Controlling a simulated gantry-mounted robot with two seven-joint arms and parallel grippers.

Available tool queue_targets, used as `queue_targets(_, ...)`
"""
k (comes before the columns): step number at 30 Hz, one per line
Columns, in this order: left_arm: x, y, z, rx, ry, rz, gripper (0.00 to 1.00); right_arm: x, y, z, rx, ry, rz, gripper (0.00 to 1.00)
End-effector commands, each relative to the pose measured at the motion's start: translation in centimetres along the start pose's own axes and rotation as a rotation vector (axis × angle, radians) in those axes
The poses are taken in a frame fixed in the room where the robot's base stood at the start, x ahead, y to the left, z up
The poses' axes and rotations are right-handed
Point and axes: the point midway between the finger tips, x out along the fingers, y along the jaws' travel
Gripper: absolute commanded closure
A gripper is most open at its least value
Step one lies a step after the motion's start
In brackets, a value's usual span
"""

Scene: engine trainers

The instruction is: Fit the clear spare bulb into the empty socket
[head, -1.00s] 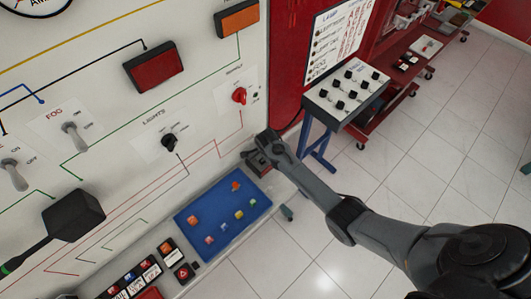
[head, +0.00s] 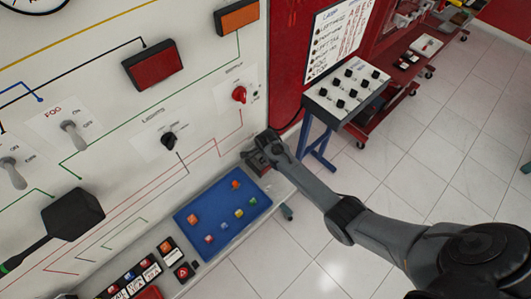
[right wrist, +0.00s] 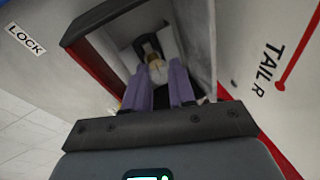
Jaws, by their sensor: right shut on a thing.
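My right gripper (right wrist: 160,88) has two purple fingers, which reach into an open box-like lamp housing (right wrist: 93,22) with a dark rim, beside the lettering "TAIL R". The fingers are shut on a small pale thing, probably the clear bulb (right wrist: 157,68). A dark rounded fitting, probably the socket (right wrist: 148,45), lies just beyond it. I cannot tell whether the bulb touches or sits in it. In the head view my right wrist (head: 268,148) is at the panel's lower right, and its fingertips are hidden. My left gripper is not in view.
A blue tray (head: 222,226) with several small coloured pieces lies on the ledge left of my right wrist. A black block on a stem (head: 72,214) stands out at the left. A blue-legged switch stand (head: 345,92) is to the right.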

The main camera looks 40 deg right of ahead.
Motion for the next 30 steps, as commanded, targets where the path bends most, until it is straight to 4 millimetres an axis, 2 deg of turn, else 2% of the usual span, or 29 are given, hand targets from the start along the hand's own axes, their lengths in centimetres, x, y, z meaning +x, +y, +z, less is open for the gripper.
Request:
queue_targets(12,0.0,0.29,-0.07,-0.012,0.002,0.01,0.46,0.1,0.03,0.03,-0.001,0.0,0.0,1.0)
queue_targets(13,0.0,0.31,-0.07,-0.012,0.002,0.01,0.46,0.09,0.02,0.03,-0.001,0.0,0.0,0.71)
queue_targets(18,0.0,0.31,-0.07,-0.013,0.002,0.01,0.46,0.1,0.03,0.02,-0.001,0.0,0.0,0.46)
queue_targets(24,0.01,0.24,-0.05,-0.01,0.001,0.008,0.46,0.1,0.03,0.02,-0.001,0.0,0.0,0.46)
queue_targets(28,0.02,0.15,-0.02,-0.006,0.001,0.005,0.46,0.11,0.05,0.01,-0.001,0.0,0.001,0.26)
queue_targets(30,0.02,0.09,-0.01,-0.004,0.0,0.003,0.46,0.12,0.07,0.01,-0.001,0.0,0.001,0.23)
